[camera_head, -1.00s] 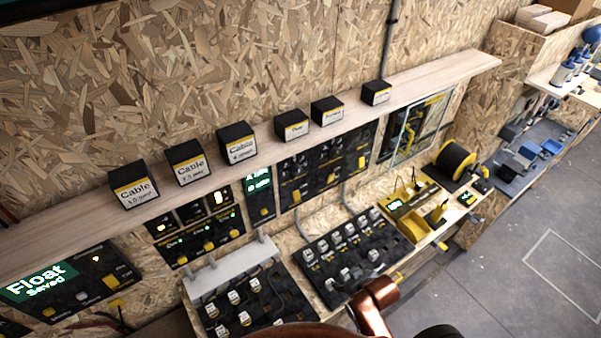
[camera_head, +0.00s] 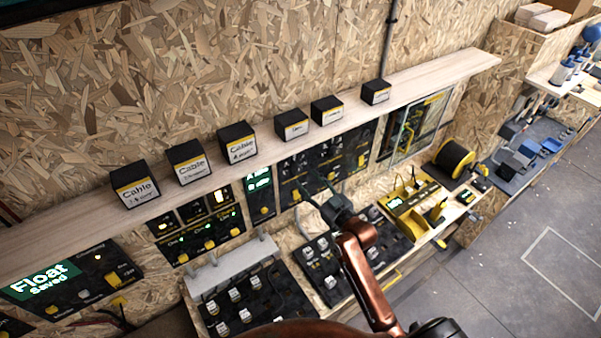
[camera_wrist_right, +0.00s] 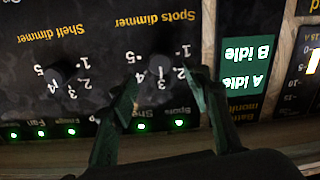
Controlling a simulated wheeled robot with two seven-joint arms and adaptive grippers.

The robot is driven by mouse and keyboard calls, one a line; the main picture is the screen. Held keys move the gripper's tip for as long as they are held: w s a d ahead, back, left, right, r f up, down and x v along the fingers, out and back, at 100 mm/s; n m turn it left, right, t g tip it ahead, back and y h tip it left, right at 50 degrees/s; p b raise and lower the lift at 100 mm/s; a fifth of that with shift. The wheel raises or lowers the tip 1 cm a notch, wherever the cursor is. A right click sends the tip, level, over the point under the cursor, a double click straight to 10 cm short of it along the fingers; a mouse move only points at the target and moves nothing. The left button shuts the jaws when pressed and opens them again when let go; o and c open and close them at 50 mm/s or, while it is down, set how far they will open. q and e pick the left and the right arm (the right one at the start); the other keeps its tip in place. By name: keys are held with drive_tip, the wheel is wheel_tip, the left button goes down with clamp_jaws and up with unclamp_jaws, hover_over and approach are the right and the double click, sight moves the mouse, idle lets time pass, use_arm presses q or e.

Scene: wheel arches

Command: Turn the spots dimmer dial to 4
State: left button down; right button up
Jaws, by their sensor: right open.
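The spots dimmer dial (camera_wrist_right: 158,66) is a dark round knob with a numbered scale on a black panel. It appears upside down in the right wrist view, and I cannot read its pointer setting clearly. My right gripper (camera_wrist_right: 160,88) is open, with its two dark fingers on either side of the dial. I cannot tell whether they touch it. In the head view my right gripper (camera_head: 318,190) is at the lower part of the black panel (camera_head: 345,150) under the shelf, and hides part of it. My left gripper is not in view.
The shelf dimmer dial (camera_wrist_right: 60,73) is left of the spots dial in the wrist view. A green A/B idle display (camera_wrist_right: 248,68) is to its right. The wooden shelf (camera_head: 220,158) with labelled boxes runs above the panels. A yellow tray unit (camera_head: 415,208) stands farther right.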

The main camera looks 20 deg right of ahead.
sight(299, 171)
drive_tip(key=shift+w+a+f+p, duration=0.1)
drive_tip(key=shift+w+a+p, duration=0.15)
drive_tip(key=shift+w, duration=1.05)
drive_tip(key=shift+w+a+p, duration=0.2)
drive_tip(key=shift+w, duration=1.1)
drive_tip(key=shift+c, duration=0.6)
drive_tip(key=c, duration=1)
drive_tip(key=shift+c, duration=0.2)
drive_tip(key=m+p, duration=0.3)
drive_tip(key=m, duration=0.1)
drive_tip(key=shift+m, duration=0.3)
drive_tip(key=m+p, duration=0.2)
drive_tip(key=m, duration=0.3)
drive_tip(key=shift+m+p, duration=0.3)
